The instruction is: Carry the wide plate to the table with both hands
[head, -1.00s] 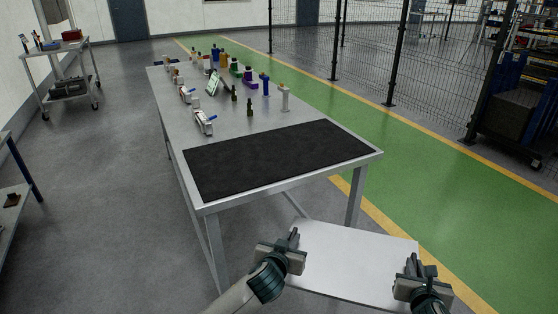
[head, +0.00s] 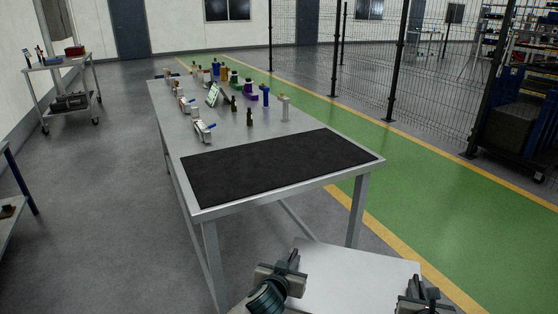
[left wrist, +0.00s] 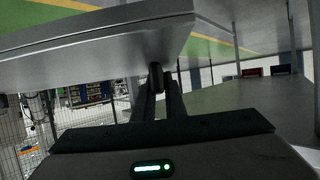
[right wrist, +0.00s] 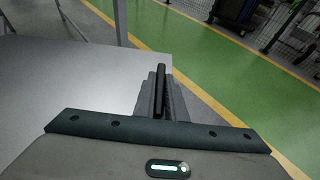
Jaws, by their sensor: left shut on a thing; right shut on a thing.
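The wide plate (head: 352,278) is a flat, pale grey sheet held in front of me, low in the head view. My left gripper (head: 291,262) is shut on its left edge, and my right gripper (head: 416,287) is shut on its right edge. The plate also shows in the left wrist view (left wrist: 90,45) and in the right wrist view (right wrist: 60,90). The table (head: 164,113) is a long metal bench ahead of the plate. A black mat (head: 280,165) covers its near end. The plate is apart from the mat.
Several bottles and small tools, including a blue-topped item (head: 265,95) and a clamp-like item (head: 203,131), stand on the table's far part. The mat is bare. A metal cart (head: 66,92) stands at far left. A black mesh fence (head: 400,70) runs along the right.

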